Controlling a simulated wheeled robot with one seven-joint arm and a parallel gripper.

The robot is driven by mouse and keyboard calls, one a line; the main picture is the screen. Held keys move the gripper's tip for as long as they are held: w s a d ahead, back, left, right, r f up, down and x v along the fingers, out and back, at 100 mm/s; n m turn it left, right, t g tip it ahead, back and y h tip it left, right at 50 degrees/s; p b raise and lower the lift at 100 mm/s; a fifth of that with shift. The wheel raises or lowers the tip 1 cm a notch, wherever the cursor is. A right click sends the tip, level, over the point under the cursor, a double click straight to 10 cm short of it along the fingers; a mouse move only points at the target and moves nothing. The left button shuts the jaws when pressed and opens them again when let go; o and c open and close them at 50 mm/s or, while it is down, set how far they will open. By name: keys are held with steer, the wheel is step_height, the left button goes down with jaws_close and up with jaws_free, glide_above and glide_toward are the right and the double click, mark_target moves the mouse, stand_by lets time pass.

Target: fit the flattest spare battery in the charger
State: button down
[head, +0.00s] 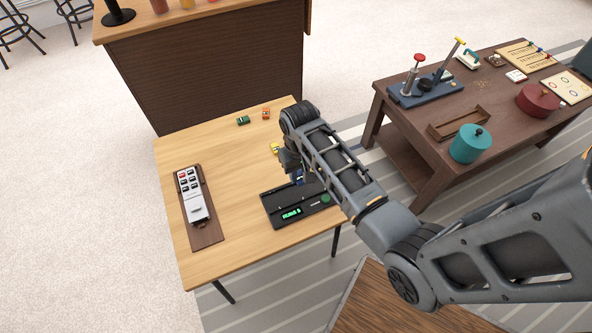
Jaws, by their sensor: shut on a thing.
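My gripper (297,174) is shut on a small blue battery-like block (299,180), right above a flat black device (278,205) with a lit green readout. The arm partly hides the block and jaws; I cannot tell whether the block touches the device. Small green (243,120), orange-red (266,113) and yellow (275,148) blocks, likely spare batteries, lie on the light wood table (215,150). At left, a white unit (195,205) with rows of dark and red spots lies on a dark wooden board (208,238). It may be the charger; its markings are too small to read.
A dark bar counter (205,75) stands behind the table. At right, a brown table (400,125) holds a teal pot (470,145), a red pot (538,100), a lever press (425,88) and a wooden tray (459,123). The light table's middle is bare.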

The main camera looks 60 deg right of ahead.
steer(key=b, duration=0.5)
glide_above(299, 191)
steer(key=shift+f, duration=2.55)
steer(key=shift+f+b, duration=0.3)
steer(key=shift+f, duration=0.5)
steer(key=shift+r+p, duration=0.1)
steer(key=shift+p, duration=0.3)
steer(key=shift+f+p, duration=0.25)
steer(key=shift+p, duration=0.2)
steer(key=c, duration=0.8)
jaws_free()
step_height(299, 191, up, 8)
steer(key=shift+f+p, duration=0.1)
steer(key=shift+p, duration=0.35)
